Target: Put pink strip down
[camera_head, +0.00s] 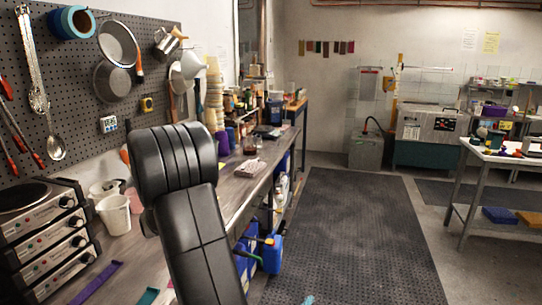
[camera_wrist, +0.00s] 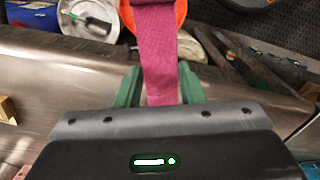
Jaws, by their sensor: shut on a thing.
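The pink strip (camera_wrist: 157,48) hangs in my gripper (camera_wrist: 158,88) in the wrist view. The green fingers are shut on it, and it runs from between them up past the top edge of the picture. The strip passes in front of an orange round thing (camera_wrist: 124,12). A metal surface lies below; I cannot tell whether the strip touches anything there. In the head view my arm covers part of the bench (camera_head: 233,188), and neither my gripper nor the pink strip shows.
A purple strip (camera_head: 97,282) and a teal strip (camera_head: 148,297) lie on the near bench. White buckets (camera_head: 114,214) and stacked hotplate units (camera_head: 45,232) stand close by. Blue jugs (camera_head: 271,253) are below the bench.

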